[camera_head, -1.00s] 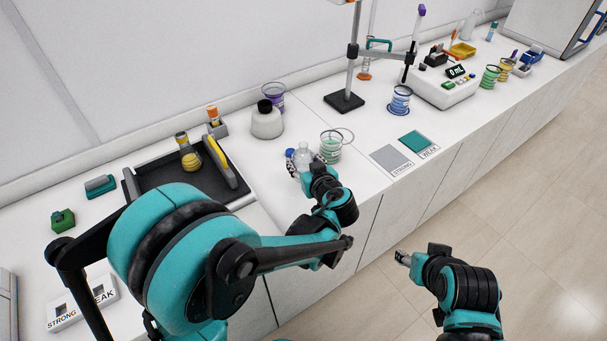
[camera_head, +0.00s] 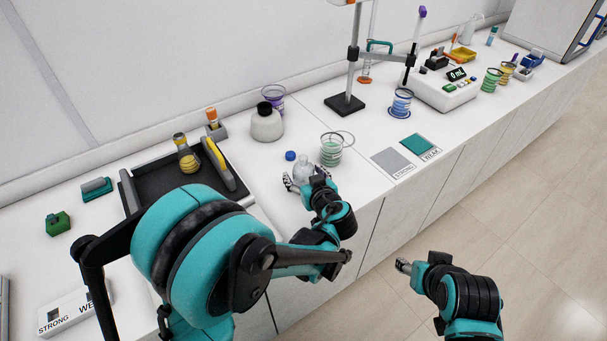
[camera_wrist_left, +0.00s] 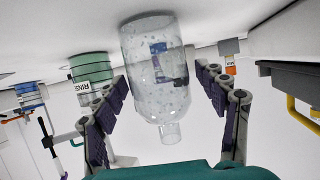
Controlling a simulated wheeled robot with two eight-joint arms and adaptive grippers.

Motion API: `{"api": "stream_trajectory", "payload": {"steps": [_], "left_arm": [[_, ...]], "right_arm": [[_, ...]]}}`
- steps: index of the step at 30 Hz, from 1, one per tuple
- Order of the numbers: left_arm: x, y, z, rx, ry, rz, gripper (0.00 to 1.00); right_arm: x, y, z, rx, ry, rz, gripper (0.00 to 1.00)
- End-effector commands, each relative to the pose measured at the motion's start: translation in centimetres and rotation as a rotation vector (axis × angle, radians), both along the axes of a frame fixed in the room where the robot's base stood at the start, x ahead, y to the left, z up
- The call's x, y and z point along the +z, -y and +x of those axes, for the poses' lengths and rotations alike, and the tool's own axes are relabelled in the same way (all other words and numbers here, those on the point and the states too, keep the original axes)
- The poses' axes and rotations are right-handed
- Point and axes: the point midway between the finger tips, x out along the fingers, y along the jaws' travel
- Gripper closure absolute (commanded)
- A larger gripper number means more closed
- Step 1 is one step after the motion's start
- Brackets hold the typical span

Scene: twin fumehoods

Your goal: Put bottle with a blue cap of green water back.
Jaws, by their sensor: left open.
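A clear, uncapped bottle (camera_head: 303,170) stands on the counter near its front edge. It looks empty or holds only clear liquid. In the left wrist view, which is upside down, the bottle (camera_wrist_left: 155,75) is between my left gripper's (camera_wrist_left: 168,85) fingers, with gaps visible on both sides. In the head view my left gripper (camera_head: 303,184) is open at the bottle's front. A blue cap (camera_head: 290,155) lies on the counter behind the bottle. A beaker of green liquid (camera_head: 331,151) stands to its right. My right gripper (camera_head: 403,266) is over the floor, its jaws too small to judge.
A dark tray (camera_head: 158,182) holding a flask of yellow liquid (camera_head: 188,158) lies to the left. A white bottle with a black cap (camera_head: 266,124) and a purple beaker (camera_head: 273,96) stand behind. Grey (camera_head: 397,161) and green (camera_head: 420,144) mats lie to the right.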

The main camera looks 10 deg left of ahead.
Motion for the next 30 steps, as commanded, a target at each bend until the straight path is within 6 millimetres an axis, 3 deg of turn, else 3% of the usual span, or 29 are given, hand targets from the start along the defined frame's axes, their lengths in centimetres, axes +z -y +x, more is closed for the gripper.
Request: {"api": "stream_trajectory", "payload": {"steps": [5, 18, 24, 27, 30], "left_arm": [[0.5, 0.1, -0.1, -0.001, 0.0, 0.0, 0.28], [3.9, 4.3, -7.2, -0.006, 0.0, 0.001, 0.28], [4.7, 5.4, -9.2, -0.003, -0.001, 0.001, 0.28], [4.8, 5.0, -9.7, -0.002, -0.025, 0.002, 0.28], [4.6, 2.9, -10.2, -0.008, -0.117, 0.01, 0.28]], "right_arm": [[0.5, 0.0, 0.0, 0.0, 0.0, 0.0, 0.51], [3.0, 0.0, 0.0, 0.0, 0.0, 0.0, 0.51], [3.5, 0.0, 0.0, 0.0, 0.0, 0.0, 0.51], [3.6, 0.0, 0.0, 0.0, 0.0, 0.0, 0.51], [3.5, 0.0, 0.0, 0.0, 0.0, 0.0, 0.51]]}}
